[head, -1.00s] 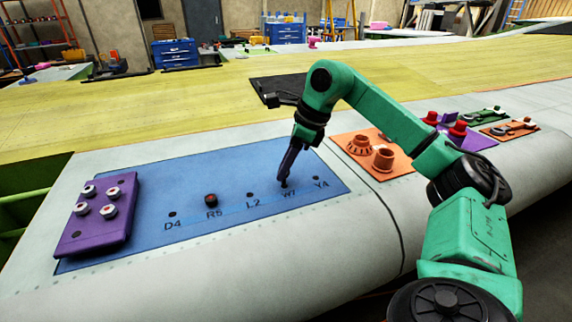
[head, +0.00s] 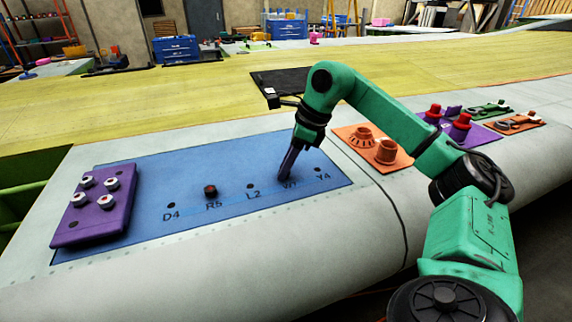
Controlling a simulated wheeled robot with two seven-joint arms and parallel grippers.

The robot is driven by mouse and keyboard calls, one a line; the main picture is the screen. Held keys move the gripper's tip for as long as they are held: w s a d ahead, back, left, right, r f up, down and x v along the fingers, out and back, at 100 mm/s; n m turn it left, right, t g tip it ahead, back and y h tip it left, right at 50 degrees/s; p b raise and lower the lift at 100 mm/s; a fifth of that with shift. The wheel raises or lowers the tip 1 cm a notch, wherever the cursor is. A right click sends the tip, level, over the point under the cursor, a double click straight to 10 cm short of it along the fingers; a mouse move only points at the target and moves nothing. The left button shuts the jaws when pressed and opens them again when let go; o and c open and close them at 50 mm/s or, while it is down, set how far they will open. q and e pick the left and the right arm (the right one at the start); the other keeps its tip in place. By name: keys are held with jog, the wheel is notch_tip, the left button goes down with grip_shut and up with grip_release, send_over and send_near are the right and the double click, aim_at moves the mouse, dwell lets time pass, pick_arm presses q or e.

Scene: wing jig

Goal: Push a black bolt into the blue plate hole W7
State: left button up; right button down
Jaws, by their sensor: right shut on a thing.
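The blue plate (head: 140,205) lies on the wing surface with a row of labelled holes: D4, R5, L2, W7 and Y4. My right gripper (head: 285,177) points down at hole W7, its fingertips at the plate just above the W7 label. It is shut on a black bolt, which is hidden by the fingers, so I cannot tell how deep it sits. A dark bolt with a reddish top (head: 210,191) stands at R5. Holes D4 (head: 171,205), L2 (head: 250,186) and Y4 (head: 318,169) show as dark spots. My left gripper is not in view.
A purple block (head: 95,211) with several white-and-red-topped bolts sits on the plate's left end. To the right are an orange plate (head: 350,137) with orange round parts, and a purple plate (head: 482,136) with red knobs. A black mat (head: 290,80) lies behind my right arm.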

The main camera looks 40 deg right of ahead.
jog(key=c, duration=0.5)
grip_release()
jog(key=shift+c, duration=0.2)
jog(key=p+v, duration=0.3)
jog(key=v, duration=1.1)
jog(key=shift+r, duration=0.3)
jog(key=shift+s+d, duration=0.1)
notch_tip(320, 180, up, 7)
jog(key=p, duration=0.8)
